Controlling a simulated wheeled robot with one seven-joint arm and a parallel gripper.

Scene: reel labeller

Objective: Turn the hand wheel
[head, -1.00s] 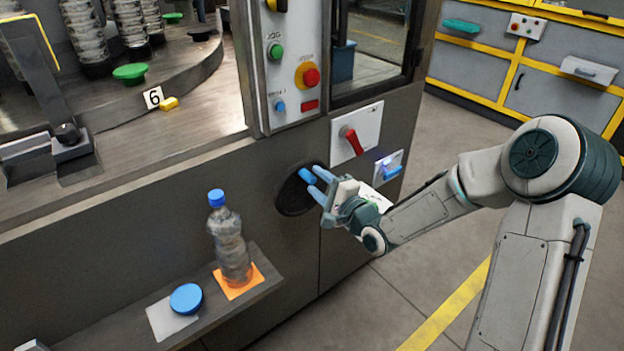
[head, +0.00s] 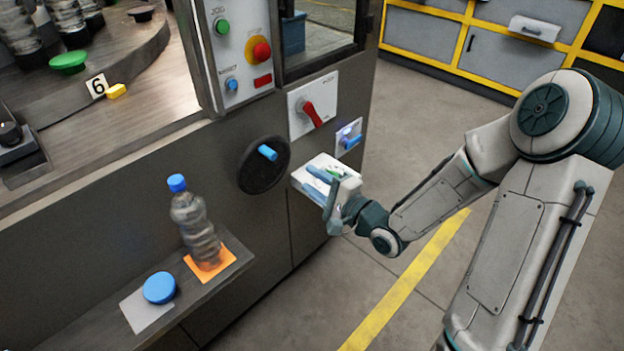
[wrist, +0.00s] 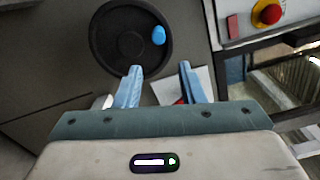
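The hand wheel (head: 262,164) is a black disc with a blue knob (head: 267,152) on the dark machine front, below the button panel. In the head view the knob sits near the upper right of the disc. The wheel also shows in the wrist view (wrist: 122,48), its knob (wrist: 159,35) toward the right rim. My gripper (head: 318,186) is to the right of and a little below the wheel, apart from it. Its two blue fingers (wrist: 158,72) are spread with nothing between them.
A red rotary switch (head: 311,113) and a small blue-lit latch (head: 349,140) are right of the wheel. A button panel (head: 238,50) is above. A shelf (head: 235,264) holds a bottle (head: 196,222) and a blue lid (head: 159,287). Floor at right is clear.

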